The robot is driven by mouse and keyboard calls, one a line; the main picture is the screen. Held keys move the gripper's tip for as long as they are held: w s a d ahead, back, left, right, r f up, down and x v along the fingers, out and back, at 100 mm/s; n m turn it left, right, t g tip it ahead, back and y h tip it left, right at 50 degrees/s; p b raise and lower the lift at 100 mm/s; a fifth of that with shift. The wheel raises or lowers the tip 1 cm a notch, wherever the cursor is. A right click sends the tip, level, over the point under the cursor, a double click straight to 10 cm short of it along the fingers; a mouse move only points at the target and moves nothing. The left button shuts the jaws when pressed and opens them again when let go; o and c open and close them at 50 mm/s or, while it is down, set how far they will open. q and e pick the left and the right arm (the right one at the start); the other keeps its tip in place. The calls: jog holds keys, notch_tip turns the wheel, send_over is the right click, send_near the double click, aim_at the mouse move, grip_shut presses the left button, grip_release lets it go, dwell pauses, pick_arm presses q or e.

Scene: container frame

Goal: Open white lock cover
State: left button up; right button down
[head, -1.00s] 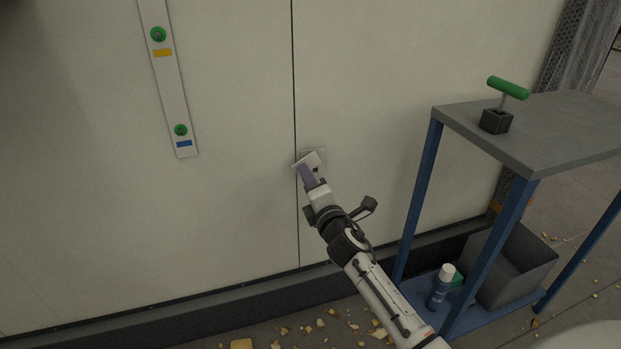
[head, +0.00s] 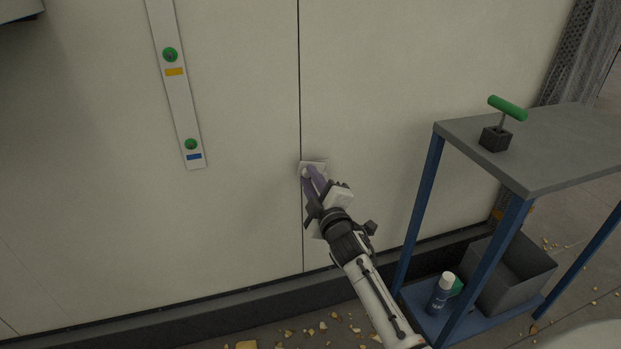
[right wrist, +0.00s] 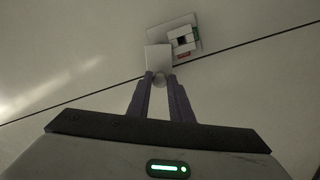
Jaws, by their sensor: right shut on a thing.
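The white lock cover (right wrist: 158,57) is a small square flap beside the seam in the wall panel. It sits off to one side of a white lock block (right wrist: 183,40) with a dark square hole, which shows uncovered, with red and green marks at its edges. Both are in front of a white plate (right wrist: 168,29), which also shows in the head view (head: 317,165). My right gripper (right wrist: 160,79) has its purple fingers shut on a small rounded knob at the cover's near edge. In the head view the right gripper (head: 307,174) partly hides the lock. My left gripper is out of view.
A grey-topped table (head: 560,145) with blue legs stands at the right, with a green-handled tool (head: 505,112) on top. Its lower shelf holds a spray can (head: 440,293) and a grey bin (head: 510,267). A strip (head: 178,90) with green knobs is on the wall.

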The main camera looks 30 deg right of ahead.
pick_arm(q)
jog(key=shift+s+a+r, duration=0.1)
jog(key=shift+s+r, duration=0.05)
pick_arm(e)
jog(key=shift+m, duration=0.3)
jog(key=c, duration=1.6)
grip_release()
jog(key=shift+r, duration=0.1)
jog(key=shift+s, duration=0.15)
pick_arm(q)
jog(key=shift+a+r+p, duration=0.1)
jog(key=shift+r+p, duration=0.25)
jog(key=shift+p, duration=0.65)
pick_arm(e)
jog(key=v, duration=0.7)
jog(key=shift+s, duration=0.15)
